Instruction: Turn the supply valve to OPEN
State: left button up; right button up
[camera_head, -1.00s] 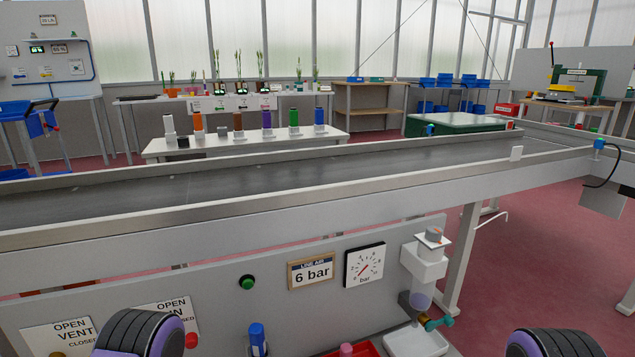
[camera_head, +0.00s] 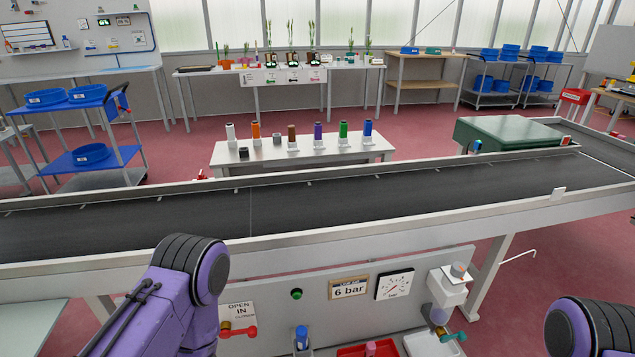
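A valve with a red handle (camera_head: 239,331) sits on the panel below a label plate (camera_head: 238,311) reading OPEN, IN and CLOSED. The handle lies roughly level, pointing right. The word supply is not readable on it. My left arm hides the panel just left of this valve. The panel also carries a pressure gauge (camera_head: 394,285) and a sign (camera_head: 349,288) reading 6 bar. Neither gripper is in view; only purple and black links of my two arms show at the lower left and lower right.
A long conveyor (camera_head: 330,215) runs across above the panel. A green button (camera_head: 296,294), a blue-topped part (camera_head: 301,337), a filter unit (camera_head: 446,290) with a teal-handled valve (camera_head: 453,336) and a red tray (camera_head: 358,350) are near the valve. A blue cart (camera_head: 92,130) stands at the left.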

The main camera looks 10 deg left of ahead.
aim_at(251, 331)
jog(key=u, duration=1.15)
jog(key=k, duration=0.55)
jog(key=u, duration=0.25)
jog(key=i, duration=1.1)
jog(key=z, duration=0.05)
